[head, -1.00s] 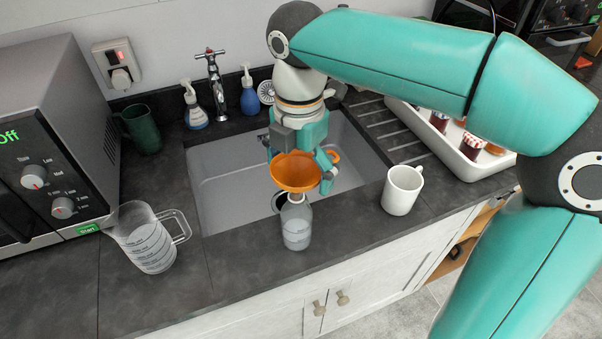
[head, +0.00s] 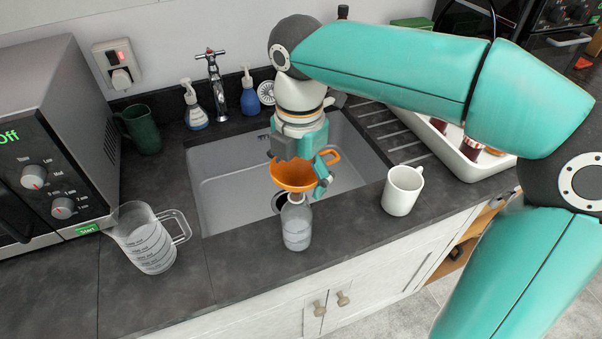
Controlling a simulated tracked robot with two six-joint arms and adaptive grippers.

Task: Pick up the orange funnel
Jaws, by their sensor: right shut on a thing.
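The orange funnel (head: 290,178) sits upright over the mouth of a clear bottle (head: 296,226) at the front edge of the sink. Its handle loop shows at its right side. My right gripper (head: 303,178) reaches down from above and is shut on the funnel; the gripper covers part of its rim and bowl. Whether the funnel's stem is inside the bottle neck is hard to tell. My left gripper is not in the head view.
A white mug (head: 402,190) stands right of the bottle, and a measuring jug (head: 147,240) stands to the left. The sink (head: 225,195) lies behind. A tap (head: 214,85), two soap dispensers and a green mug (head: 141,130) stand farther back. A white tray (head: 462,165) holds jars at right.

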